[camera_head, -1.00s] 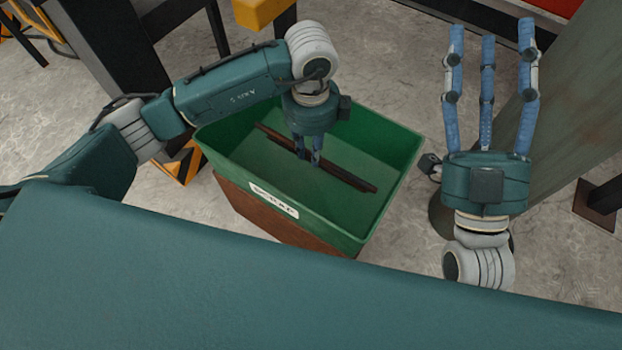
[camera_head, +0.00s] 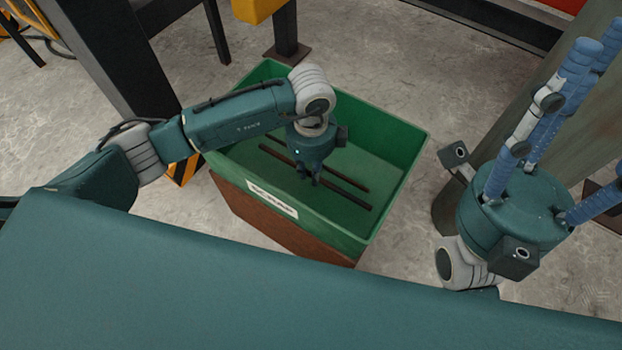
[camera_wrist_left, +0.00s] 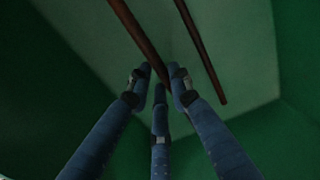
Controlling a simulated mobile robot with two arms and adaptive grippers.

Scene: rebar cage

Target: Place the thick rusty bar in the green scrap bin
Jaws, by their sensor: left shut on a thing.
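In the left wrist view this bar (camera_wrist_left: 136,35) runs down between the fingertips. The fingers partly cover it, and whether it touches the bin floor is unclear. A second, thinner-looking bar (camera_head: 352,181) lies beside it, roughly parallel, inside the bin. My right gripper (camera_head: 596,55) is outside the bin at the right, fingers spread and empty, pointing up.
The bin rests on a brown base (camera_head: 270,225). A dark post (camera_head: 125,65) with a striped foot stands at its left. A grey-green column (camera_head: 570,135) stands behind my right gripper. Bare concrete floor (camera_head: 390,60) lies behind the bin.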

